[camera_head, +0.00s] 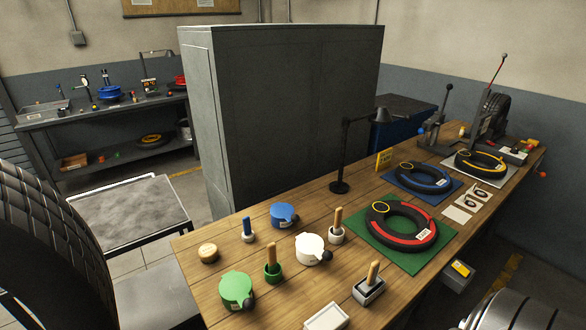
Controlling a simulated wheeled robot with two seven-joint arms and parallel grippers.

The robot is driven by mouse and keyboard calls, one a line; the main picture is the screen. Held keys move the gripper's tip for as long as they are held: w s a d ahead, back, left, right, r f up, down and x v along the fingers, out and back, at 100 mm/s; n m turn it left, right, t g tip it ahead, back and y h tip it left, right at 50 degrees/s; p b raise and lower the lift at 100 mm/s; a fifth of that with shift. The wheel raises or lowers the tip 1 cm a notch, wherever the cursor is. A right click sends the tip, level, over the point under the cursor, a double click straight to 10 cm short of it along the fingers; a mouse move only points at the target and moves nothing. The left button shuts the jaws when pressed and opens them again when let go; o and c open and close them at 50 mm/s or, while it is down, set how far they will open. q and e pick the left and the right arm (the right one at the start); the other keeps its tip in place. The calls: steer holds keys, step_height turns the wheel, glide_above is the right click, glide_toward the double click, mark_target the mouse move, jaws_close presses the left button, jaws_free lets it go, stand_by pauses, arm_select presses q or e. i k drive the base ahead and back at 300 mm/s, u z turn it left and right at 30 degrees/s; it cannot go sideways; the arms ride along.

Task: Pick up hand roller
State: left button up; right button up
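No gripper or arm of mine shows in the head view. I cannot tell for sure which thing is the hand roller. A wooden handle stands up from a grey holder (369,290) near the front of the wooden workbench (300,262); what is at its lower end is hidden. Other upright handled tools stand nearby: one in a green cup (272,273), one in a white cup (337,236), and a blue-handled one on a white base (248,236). All are upright and apart from one another.
Green (237,290), white (310,249) and blue (284,215) lidded pots stand among the tools. A red-banded tyre (401,226) lies on a green mat. A black lamp (340,187) rises behind. A tall grey cabinet (290,110) stands beyond the bench. A large tyre (50,245) is at left.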

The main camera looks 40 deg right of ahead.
mark_target(372, 283)
steer(key=k, duration=0.5)
steer(key=z, duration=0.95)
steer(key=i, duration=0.2)
steer(key=z, duration=0.45)
